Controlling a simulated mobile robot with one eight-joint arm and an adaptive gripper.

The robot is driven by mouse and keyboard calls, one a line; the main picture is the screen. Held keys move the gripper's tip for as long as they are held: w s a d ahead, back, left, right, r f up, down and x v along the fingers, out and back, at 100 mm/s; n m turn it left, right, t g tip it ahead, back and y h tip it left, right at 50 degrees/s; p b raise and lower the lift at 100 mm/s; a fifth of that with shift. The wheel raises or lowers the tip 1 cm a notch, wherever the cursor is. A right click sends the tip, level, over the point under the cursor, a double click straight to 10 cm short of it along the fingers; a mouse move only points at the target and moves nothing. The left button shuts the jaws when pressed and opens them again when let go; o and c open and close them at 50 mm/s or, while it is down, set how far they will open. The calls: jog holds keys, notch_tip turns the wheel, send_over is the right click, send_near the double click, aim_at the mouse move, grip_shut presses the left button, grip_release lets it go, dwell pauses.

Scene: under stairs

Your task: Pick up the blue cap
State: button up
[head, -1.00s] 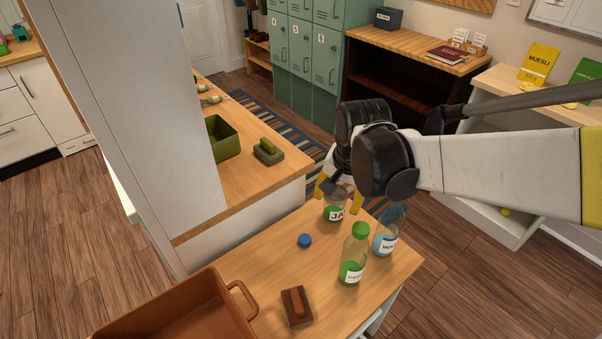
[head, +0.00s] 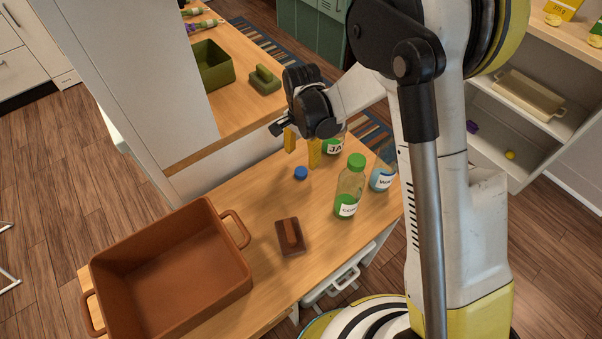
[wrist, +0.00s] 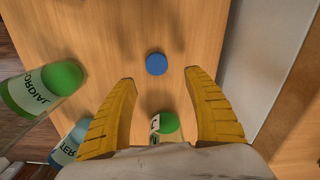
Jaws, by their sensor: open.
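The blue cap (head: 301,173) lies on the wooden table top in the head view, apart from the other objects. It also shows in the wrist view (wrist: 156,64), just beyond the fingertips and roughly centred between them. My gripper (head: 302,149) has yellow fingers and hangs above the table, a little above and behind the cap. In the wrist view the fingers (wrist: 161,75) are spread wide with nothing held between them. A jar with a green lid (wrist: 166,123) shows between the fingers, nearer the wrist.
A green-capped cordial bottle (head: 349,190), a water bottle (head: 382,178) and the jar (head: 334,145) stand right of the cap. A brown brush-like block (head: 290,237) and a brown crate (head: 238,285) are nearer the front. A pale wall panel (wrist: 262,60) stands close on the wrist view's right.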

aim_at(301, 171)
jog(key=f+b, duration=0.1)
jog(key=f, duration=0.1)
jog(key=f+b, duration=0.1)
jog(key=f, duration=0.1)
jog(key=s+f+b, duration=0.1)
jog(key=f, duration=0.1)
jog(key=shift+a+f, duration=0.2)
jog(key=shift+f, duration=0.15)
jog(key=shift+r, duration=0.1)
jog(key=shift+c, duration=0.6)
jog(key=c, duration=0.8)
